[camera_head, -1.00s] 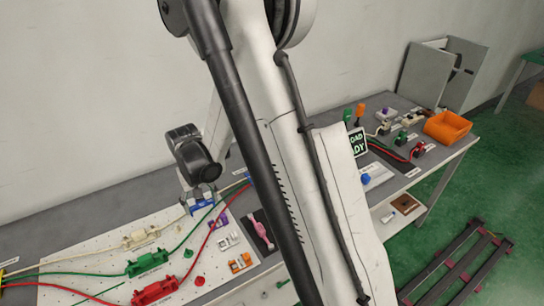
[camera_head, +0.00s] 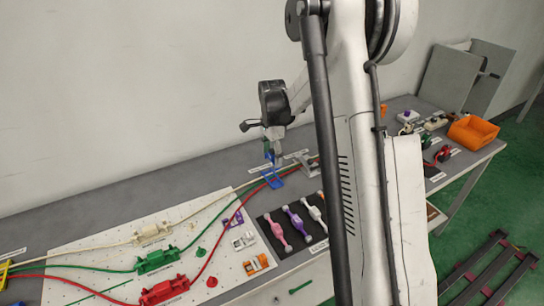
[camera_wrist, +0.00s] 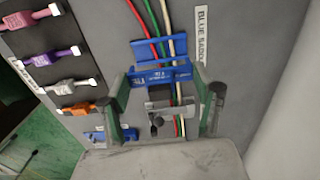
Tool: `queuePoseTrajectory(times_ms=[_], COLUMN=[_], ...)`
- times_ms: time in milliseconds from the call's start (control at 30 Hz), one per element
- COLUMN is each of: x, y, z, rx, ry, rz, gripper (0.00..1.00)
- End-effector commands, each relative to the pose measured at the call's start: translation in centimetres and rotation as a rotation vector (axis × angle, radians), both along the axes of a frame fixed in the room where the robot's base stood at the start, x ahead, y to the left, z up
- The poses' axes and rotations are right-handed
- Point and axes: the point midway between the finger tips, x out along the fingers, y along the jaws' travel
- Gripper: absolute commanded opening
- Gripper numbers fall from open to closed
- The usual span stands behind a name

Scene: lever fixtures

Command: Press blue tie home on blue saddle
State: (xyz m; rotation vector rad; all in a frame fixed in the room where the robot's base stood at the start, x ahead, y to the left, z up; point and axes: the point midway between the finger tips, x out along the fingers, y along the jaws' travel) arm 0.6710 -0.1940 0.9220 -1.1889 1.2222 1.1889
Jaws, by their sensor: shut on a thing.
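The blue tie (camera_wrist: 160,76) is a flat blue bar with lettering, held crosswise between my gripper's green fingers in the wrist view. My gripper (camera_wrist: 162,82) is shut on it. The blue saddle (camera_wrist: 158,48) lies just beyond the tie, on the grey bench, with red, green and white cables running through the area. I cannot tell whether tie and saddle touch. In the head view my gripper (camera_head: 272,156) points down over the bench, with blue saddle parts (camera_head: 266,180) below it. The printed saddle label (camera_wrist: 201,36) is partly hidden by the right finger.
A dark mat (camera_head: 292,228) with pink, purple and white ties lies in front. A white pegboard (camera_head: 90,245) with white, green and red fixtures is at left. An orange bin (camera_head: 473,130) stands at far right. A grey clamp-like piece (camera_wrist: 172,105) sits between the fingers' bases.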

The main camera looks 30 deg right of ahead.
Motion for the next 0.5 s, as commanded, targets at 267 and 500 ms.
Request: queuePoseTrajectory(times_ms=[267,500], x=[-0.01,0.0], y=[0.08,0.18], z=[-0.03,-0.78], rx=[0.0,0.0], ry=[0.0,0.001], rz=[0.003,0.003], gripper=[0.49,0.49])
